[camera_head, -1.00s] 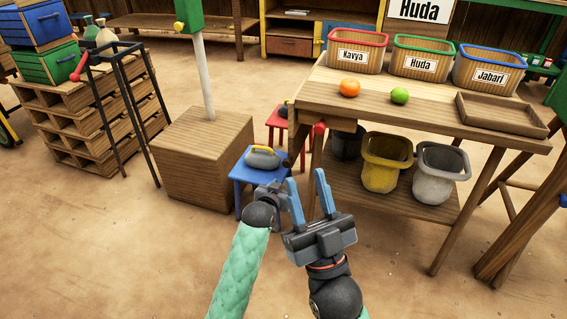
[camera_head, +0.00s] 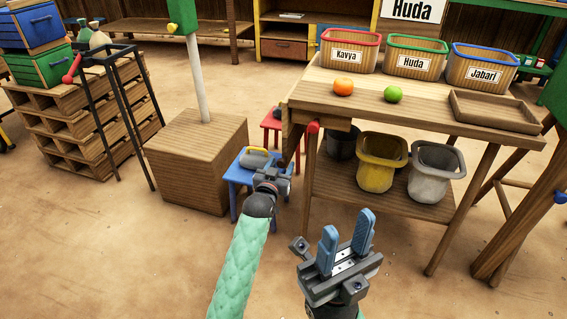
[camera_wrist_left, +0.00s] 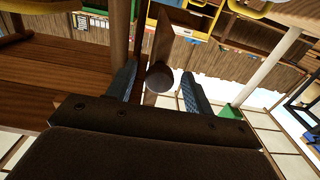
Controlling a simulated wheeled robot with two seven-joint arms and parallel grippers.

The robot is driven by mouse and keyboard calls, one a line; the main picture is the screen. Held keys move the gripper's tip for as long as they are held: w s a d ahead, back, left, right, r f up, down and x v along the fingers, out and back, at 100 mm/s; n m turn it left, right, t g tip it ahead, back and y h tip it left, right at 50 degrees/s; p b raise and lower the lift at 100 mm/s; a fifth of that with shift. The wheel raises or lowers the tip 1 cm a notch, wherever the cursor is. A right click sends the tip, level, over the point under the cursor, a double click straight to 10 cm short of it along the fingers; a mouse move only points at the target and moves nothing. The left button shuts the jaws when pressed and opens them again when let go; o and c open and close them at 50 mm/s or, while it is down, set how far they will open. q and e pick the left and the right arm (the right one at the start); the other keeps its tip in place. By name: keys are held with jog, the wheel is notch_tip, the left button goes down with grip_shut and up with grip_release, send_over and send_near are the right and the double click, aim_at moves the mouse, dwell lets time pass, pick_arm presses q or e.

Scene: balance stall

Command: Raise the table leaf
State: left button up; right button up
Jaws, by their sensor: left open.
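The wooden table (camera_head: 430,110) stands at the right. Its leaf (camera_head: 291,139) appears to hang down at the table's left end, seen nearly edge-on. My left gripper (camera_head: 277,168) is just below and beside the leaf, and its fingers are small and partly hidden in the head view. In the left wrist view its two fingers (camera_wrist_left: 159,86) are open, with a dark round knob (camera_wrist_left: 159,77) between them, in front of an upright wooden panel (camera_wrist_left: 158,38). I cannot tell whether they touch it. My right gripper (camera_head: 347,241) is open and empty in front of the table.
A red knob (camera_head: 313,127) sits under the tabletop's left end. An orange (camera_head: 343,87), a lime (camera_head: 393,94), a tray (camera_head: 494,112) and labelled baskets stand on top. A blue stool (camera_head: 238,172) and wooden block (camera_head: 190,160) are left of my left gripper. The foreground floor is clear.

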pick_arm(q)
jog(key=shift+b+x, duration=0.4)
jog(key=shift+x, duration=1.3)
jog(key=shift+c, duration=0.2)
grip_shut()
